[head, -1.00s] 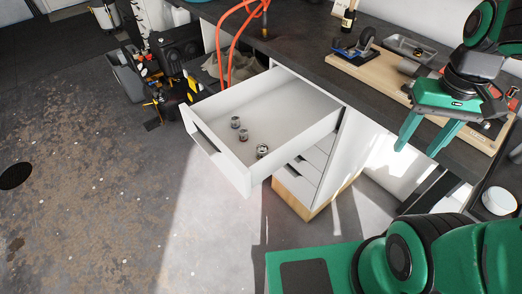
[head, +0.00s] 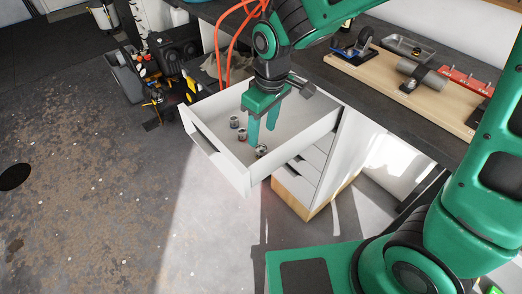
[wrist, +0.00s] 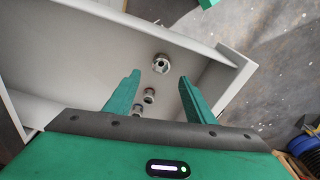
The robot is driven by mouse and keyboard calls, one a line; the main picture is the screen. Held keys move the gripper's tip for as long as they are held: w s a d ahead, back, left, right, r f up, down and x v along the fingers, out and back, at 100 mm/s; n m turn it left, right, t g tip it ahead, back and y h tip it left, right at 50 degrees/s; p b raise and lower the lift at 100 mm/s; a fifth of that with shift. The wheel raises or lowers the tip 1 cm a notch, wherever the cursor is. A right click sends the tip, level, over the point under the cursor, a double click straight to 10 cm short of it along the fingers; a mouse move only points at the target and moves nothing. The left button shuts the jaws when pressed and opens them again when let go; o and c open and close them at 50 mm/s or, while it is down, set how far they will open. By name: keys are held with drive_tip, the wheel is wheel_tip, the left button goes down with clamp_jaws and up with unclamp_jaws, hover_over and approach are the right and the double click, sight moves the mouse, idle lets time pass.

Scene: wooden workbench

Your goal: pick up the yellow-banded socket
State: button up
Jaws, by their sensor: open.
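Three small metallic sockets stand in the open white drawer (head: 292,112). The larger front socket (head: 262,150) is nearest the drawer's front right; the middle socket (head: 242,134) and the rear socket (head: 234,122) are close together to its left. I cannot tell which has the yellow band. My gripper (head: 262,132) is open and empty, pointing down over the drawer. In the wrist view, the larger socket (wrist: 160,63) shows just beyond the gap between the fingertips (wrist: 160,76). The middle socket (wrist: 149,96) shows between the fingers, and the rear socket (wrist: 138,110) is partly hidden by the gripper body.
The drawer's walls surround the sockets, and its front panel (head: 212,152) faces the open floor. Orange hoses (head: 221,42) hang at the drawer's back left.

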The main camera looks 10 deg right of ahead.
sight(261, 147)
drive_tip(key=shift+a+f, duration=0.15)
drive_tip(key=shift+f, duration=3.6)
drive_tip(key=shift+c, duration=0.6)
drive_tip(key=shift+w, duration=0.1)
drive_tip(key=c, duration=1.1)
